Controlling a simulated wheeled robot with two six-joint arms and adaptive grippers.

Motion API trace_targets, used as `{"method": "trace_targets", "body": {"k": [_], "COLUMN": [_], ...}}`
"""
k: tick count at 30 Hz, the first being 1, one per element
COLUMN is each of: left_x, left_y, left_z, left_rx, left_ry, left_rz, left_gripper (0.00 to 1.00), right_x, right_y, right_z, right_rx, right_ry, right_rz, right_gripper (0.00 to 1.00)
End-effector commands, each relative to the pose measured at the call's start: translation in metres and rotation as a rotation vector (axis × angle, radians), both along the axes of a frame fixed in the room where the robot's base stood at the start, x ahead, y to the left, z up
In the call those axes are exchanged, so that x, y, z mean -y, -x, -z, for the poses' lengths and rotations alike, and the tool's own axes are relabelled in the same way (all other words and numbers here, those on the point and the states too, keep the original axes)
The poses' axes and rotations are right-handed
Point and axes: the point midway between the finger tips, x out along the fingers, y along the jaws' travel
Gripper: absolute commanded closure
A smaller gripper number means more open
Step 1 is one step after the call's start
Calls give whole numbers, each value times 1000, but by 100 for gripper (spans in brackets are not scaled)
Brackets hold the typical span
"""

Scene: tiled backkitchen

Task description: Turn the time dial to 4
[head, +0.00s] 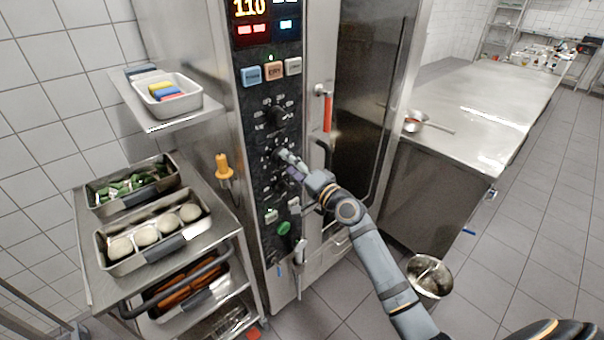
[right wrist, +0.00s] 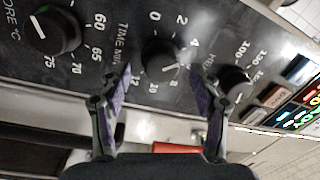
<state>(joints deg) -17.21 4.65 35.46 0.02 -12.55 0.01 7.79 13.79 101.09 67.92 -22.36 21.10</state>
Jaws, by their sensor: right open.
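The time dial (right wrist: 160,60) is a round black knob on the dark oven panel (right wrist: 115,35) in the right wrist view. The 6 is not visible. My right gripper (right wrist: 158,95) is open, with one purple-padded finger on each side of the dial's lower edge; I see no clear contact. In the head view the right gripper (head: 288,163) is at the middle of the panel and largely covers the dial. My left gripper is not in view.
A core temperature dial (right wrist: 52,32) and another dial (right wrist: 234,82) flank the time dial closely. The oven door handle (head: 327,112) is right of the panel. A trolley (head: 215,195) with food pans stands left, and a steel bucket (head: 428,277) is on the floor right.

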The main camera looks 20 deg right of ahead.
Motion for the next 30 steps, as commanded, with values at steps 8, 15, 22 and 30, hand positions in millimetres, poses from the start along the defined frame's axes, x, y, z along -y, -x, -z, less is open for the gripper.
{"method": "trace_targets", "body": {"k": [8, 15, 22, 30], "left_x": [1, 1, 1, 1], "left_y": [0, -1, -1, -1], "left_z": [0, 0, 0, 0], "left_rx": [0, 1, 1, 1], "left_ry": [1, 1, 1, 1], "left_rz": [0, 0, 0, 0], "left_gripper": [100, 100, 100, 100], "right_x": [23, 33, 33, 34], "right_y": [65, 88, 90, 90], "right_z": [7, 7, 7, 8], "right_rx": [-5, -1, 0, -1], "right_ry": [8, 3, -1, 0], "right_rz": [-5, -2, -1, -1], "right_gripper": [37, 37, 37, 37]}}
